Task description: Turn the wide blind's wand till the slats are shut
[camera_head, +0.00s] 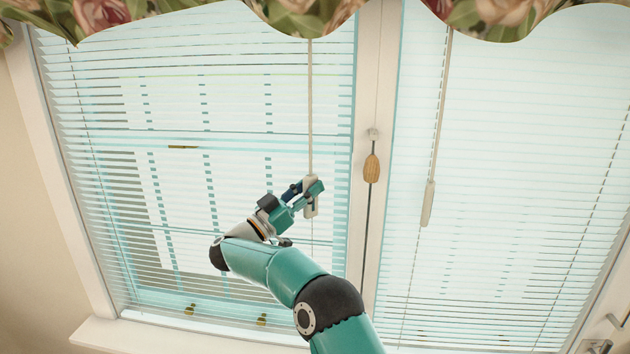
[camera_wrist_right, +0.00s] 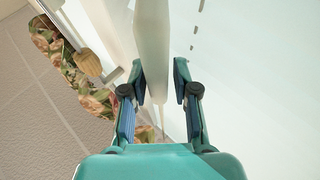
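The left blind (camera_head: 100,110) hangs with its slats apart, and bright window bars show through. Its pale wand (camera_head: 310,120) hangs near its right side and ends in a thick handle (camera_head: 310,208). My right gripper (camera_head: 303,190) is at this handle, with one finger on each side. In the right wrist view the handle (camera_wrist_right: 152,40) stands between the fingertips of the gripper (camera_wrist_right: 159,82), with a narrow gap at the right finger. The right blind (camera_head: 520,180) looks more closed, and its wand (camera_head: 429,200) hangs at its left. My left gripper is not in view.
A wooden cord pull (camera_head: 371,168) hangs on the post between the blinds, close to the right of my gripper. A floral valance (camera_head: 300,12) crosses the top. A white sill (camera_head: 150,338) runs below the left blind.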

